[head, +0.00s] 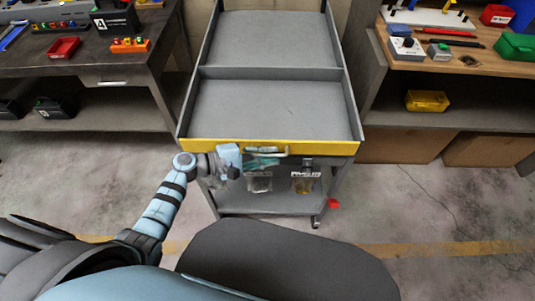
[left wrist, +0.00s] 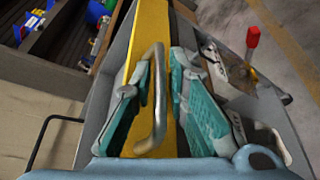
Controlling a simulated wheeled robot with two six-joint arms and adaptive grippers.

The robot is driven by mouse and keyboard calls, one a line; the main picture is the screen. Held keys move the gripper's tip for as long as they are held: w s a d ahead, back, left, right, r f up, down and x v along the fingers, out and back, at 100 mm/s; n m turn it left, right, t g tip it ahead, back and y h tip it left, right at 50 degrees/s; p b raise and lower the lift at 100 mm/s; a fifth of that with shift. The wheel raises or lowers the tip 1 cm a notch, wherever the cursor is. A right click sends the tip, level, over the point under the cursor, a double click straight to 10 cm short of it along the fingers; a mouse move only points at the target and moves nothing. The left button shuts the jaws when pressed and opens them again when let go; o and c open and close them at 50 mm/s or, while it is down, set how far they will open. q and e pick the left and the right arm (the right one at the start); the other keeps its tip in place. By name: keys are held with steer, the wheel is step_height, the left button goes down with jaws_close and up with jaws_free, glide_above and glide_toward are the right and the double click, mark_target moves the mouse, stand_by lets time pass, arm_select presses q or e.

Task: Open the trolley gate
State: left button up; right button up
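The grey trolley (head: 270,103) stands in front of me, with a yellow gate (head: 205,146) across its near edge. A silver bar handle (head: 282,153) is fixed to the gate; it shows large in the left wrist view (left wrist: 158,95), over the yellow gate (left wrist: 150,30). My left gripper (head: 262,163) is at the handle, reaching in from the left. In the left wrist view its teal fingers (left wrist: 165,95) are apart, one on each side of the handle. I cannot tell whether either finger touches it. The gate looks upright and closed. My right gripper is not in view.
Two labelled clear containers (head: 305,180) show below the gate. A small red part (head: 333,204) is low at the trolley's right side. Workbenches stand left (head: 120,72) and right (head: 390,62). Both trolley trays look empty. Floor is clear right of the trolley front.

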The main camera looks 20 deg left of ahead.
arm_select(q)
jaws_close()
